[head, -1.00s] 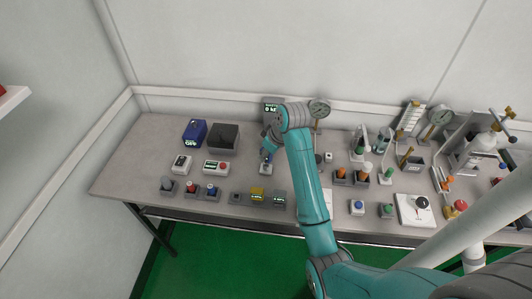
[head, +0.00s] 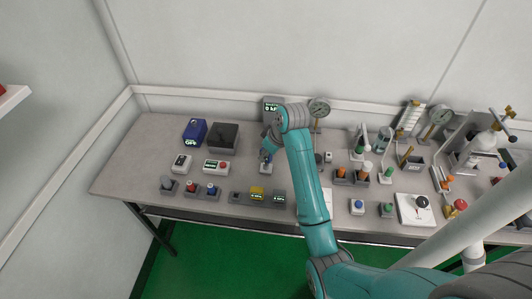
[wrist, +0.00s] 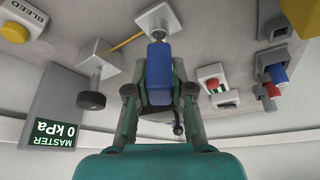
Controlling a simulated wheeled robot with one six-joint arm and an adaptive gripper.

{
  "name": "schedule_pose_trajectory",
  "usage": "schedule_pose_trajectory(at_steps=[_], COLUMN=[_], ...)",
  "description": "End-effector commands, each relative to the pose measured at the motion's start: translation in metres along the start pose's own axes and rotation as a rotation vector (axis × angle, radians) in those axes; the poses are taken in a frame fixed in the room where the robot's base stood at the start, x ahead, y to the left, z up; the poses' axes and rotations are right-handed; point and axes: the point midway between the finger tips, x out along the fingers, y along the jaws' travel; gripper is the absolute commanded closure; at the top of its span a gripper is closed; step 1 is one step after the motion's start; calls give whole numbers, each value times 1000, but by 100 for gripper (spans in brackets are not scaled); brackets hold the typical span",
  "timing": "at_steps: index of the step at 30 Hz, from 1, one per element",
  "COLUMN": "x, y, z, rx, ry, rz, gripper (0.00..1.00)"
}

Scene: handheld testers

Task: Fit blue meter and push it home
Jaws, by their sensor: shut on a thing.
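My gripper (wrist: 159,92) is shut on the blue meter (wrist: 160,70), a plain blue block whose sides lie between the two fingers. In the wrist view its far end is right by a white and grey fixture (wrist: 158,18); whether it is seated there I cannot tell. In the head view my gripper (head: 267,151) is low over the table, and the small white fixture (head: 265,169) stands just in front of it. The held meter is small and mostly hidden by my arm there.
A larger blue instrument (head: 195,129) and a dark box (head: 224,136) stand to the left. The master display (wrist: 62,122) reads 0 kPa. A white box with a red button (head: 216,166) is close to the left. A yellow meter (head: 257,193) sits at the front edge.

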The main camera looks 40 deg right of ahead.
Motion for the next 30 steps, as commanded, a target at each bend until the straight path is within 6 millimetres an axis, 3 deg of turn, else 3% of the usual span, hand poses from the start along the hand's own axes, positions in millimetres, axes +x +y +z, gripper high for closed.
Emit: schedule_pose_trajectory(at_steps=[30], x=[18], y=[0], z=[8], rx=[0], ry=[-1], rz=[-1], gripper=[100])
